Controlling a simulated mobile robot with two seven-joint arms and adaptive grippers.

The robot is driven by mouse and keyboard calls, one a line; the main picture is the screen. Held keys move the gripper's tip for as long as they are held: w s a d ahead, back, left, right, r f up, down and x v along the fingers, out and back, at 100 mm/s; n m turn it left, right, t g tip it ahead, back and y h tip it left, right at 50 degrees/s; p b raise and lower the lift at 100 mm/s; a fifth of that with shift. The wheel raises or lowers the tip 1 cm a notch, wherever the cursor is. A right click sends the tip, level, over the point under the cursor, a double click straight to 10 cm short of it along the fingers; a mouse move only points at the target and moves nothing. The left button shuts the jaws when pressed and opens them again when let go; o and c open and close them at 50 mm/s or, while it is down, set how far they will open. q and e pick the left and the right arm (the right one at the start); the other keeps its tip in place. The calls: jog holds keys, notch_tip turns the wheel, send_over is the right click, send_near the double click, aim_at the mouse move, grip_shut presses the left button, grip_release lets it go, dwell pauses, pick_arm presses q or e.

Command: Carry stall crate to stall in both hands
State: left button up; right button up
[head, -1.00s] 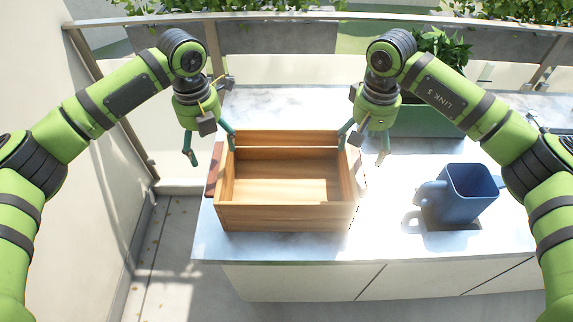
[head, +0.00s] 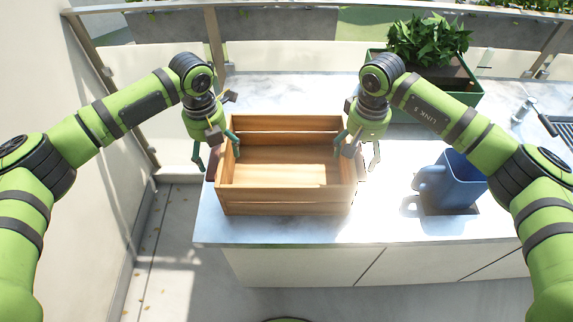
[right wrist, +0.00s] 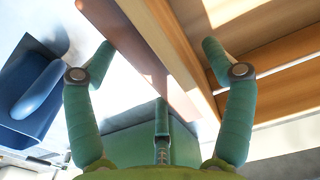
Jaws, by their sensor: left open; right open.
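The stall crate (head: 286,202) is an open, empty wooden box with slatted walls, upright on the counter. My left gripper (head: 217,159) is open at its left wall, one finger outside and one over the inner side. My right gripper (head: 356,160) is open at its right wall in the same way. In the right wrist view the crate wall (right wrist: 165,30) runs between the open fingers of that gripper (right wrist: 158,50). I cannot tell whether the fingers touch the wood. A dark reddish-brown piece (head: 211,166) shows at the crate's left side. The stall cannot be made out.
A blue mug-shaped vessel (head: 455,182) stands on the counter right of the crate. A green planter (head: 462,82) with a leafy plant is behind it. The pale counter (head: 290,231) has a free strip in front of the crate. A railing (head: 290,17) runs along the back.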

pick_arm(q)
grip_shut()
pick_arm(e)
grip_shut()
pick_arm(q)
jog(key=shift+r, duration=0.25)
pick_arm(e)
jog(key=shift+r, duration=0.25)
